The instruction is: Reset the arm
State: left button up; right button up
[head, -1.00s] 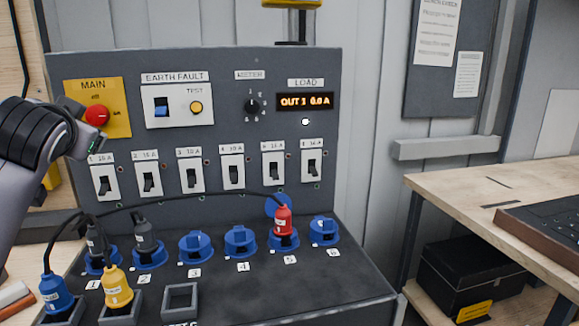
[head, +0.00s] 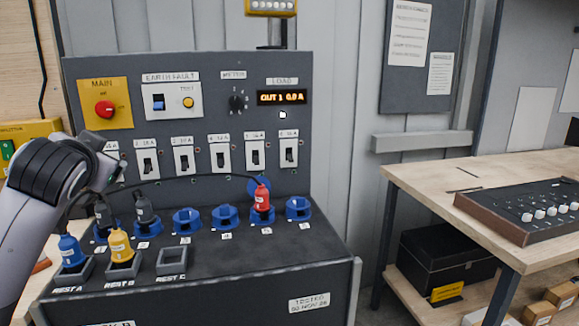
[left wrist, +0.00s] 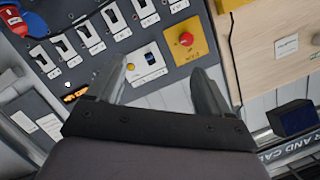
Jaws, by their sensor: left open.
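My left gripper (left wrist: 162,85) is open and empty in the left wrist view, its two fingers spread in front of the panel. In the head view my left arm comes in from the left, and its wrist covers the panel's lower left edge. The grey panel (head: 210,122) carries a red main knob (head: 105,109), a row of breaker switches and a load display (head: 282,97). A red plug (head: 262,198) stands in a blue socket. Two dark plugs are in the leftmost sockets. A blue plug (head: 71,251) and a yellow plug (head: 120,245) stand in rests A and B. My right gripper is not in view.
Rest C (head: 172,260) is empty. A black cable arches above the sockets. A wooden bench (head: 425,178) stands right of the panel, with a knobbed console (head: 530,208) on top and a black box (head: 445,260) below.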

pick_arm(q)
jog(key=s+d+f+m+g+h, duration=0.1)
jog(key=s+d+f+h, duration=0.2)
jog(key=f, duration=1.1)
jog(key=d+f+m+g+h, duration=0.1)
jog(key=d+f+h, duration=0.3)
jog(key=f, duration=1.1)
jog(key=s+d+f+n, duration=0.1)
jog(key=s+d+f, duration=0.2)
jog(key=s+f, duration=0.7)
jog(key=s+d+f+n+g+h, duration=0.1)
jog(key=s+d+f, duration=0.2)
jog(key=s+f, duration=0.7)
jog(key=s, duration=0.5)
jog(key=shift+s+f+g, duration=0.3)
jog(key=shift+f, duration=0.1)
